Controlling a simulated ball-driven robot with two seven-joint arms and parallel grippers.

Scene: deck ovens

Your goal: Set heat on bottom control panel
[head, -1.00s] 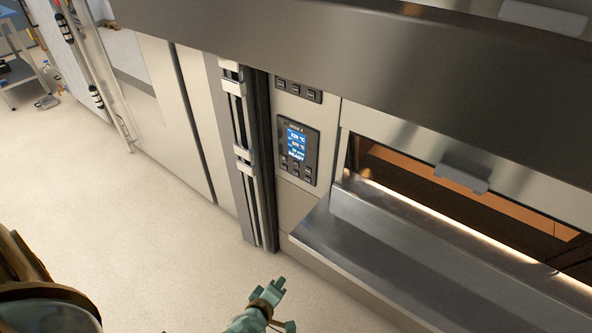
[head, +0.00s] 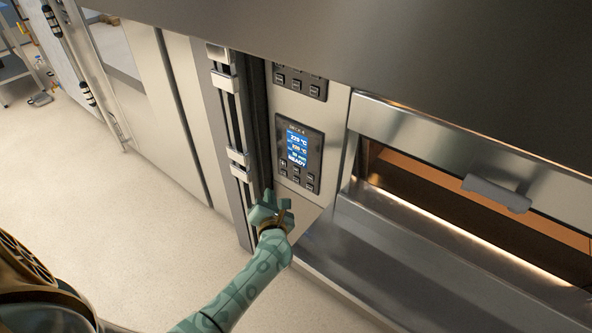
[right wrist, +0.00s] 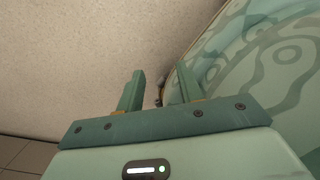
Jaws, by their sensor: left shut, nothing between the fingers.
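The bottom control panel (head: 299,153) is a dark panel on the oven front, left of the oven opening in the head view. Its blue screen is lit and shows temperature lines and the word READY, with small buttons below it. My left gripper (head: 268,201) is shut and empty, just below and left of the panel's lower buttons. Whether it touches the oven front cannot be told. My right gripper (right wrist: 160,80) shows only in the right wrist view. Its two fingers stand apart with nothing between them, above pale floor.
Another row of buttons (head: 299,83) sits above the panel. A steel ledge (head: 390,255) juts out below the lit oven opening, right of my left arm. A handle (head: 497,194) sticks out from the oven door. The floor (head: 130,220) at left is clear.

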